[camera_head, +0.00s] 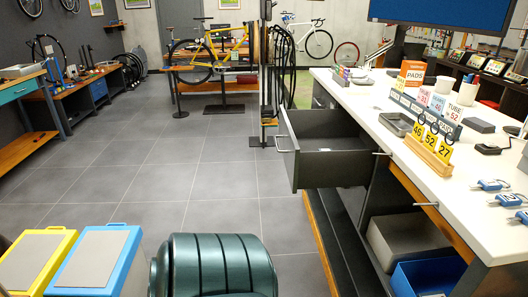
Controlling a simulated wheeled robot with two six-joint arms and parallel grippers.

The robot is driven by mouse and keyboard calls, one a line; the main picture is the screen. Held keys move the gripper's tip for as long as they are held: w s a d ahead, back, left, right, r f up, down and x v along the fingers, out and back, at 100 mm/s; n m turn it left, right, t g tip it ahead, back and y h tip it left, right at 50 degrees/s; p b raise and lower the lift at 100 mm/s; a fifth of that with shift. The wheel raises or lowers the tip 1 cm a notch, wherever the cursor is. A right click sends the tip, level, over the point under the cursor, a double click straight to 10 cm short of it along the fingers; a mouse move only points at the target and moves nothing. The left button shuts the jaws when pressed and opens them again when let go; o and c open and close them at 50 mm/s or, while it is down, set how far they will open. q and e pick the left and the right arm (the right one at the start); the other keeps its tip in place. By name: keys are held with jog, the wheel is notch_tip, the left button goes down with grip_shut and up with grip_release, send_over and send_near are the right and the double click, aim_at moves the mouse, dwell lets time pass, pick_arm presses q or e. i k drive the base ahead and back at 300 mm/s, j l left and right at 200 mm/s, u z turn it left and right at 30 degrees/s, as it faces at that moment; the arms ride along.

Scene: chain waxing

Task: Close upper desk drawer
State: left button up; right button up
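The upper desk drawer (322,165) is dark grey and pulled well out from the desk, to the left over the floor. Its bar handle (286,139) is on its left front face. A small pale item (323,150) lies at the drawer's inner wall. The desk (398,110) has a long white top and stands on the right. Neither of my grippers shows in the head view, so their state is hidden.
Grey and blue bins (409,241) stand under the desk. Tag holders (428,150), cups (467,93) and keys are on the desktop. Yellow and blue bins (98,259) and a dark green ribbed object (213,265) are at the bottom. The tiled floor (180,170) left of the drawer is clear.

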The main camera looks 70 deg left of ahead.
aim_at(351, 162)
jog(key=j+u, duration=0.1)
jog(key=u, duration=0.4)
jog(key=j+u, duration=0.15)
jog(key=u, duration=0.3)
jog(key=j+u, duration=0.1)
jog(key=u, duration=0.4)
jog(key=i+u, duration=0.1)
jog(key=u, duration=0.35)
jog(key=i+j+u, duration=0.15)
jog(key=i+j+z, duration=0.1)
jog(key=i+z, duration=0.2)
jog(key=i+j+z, duration=0.3)
jog(key=i, duration=0.15)
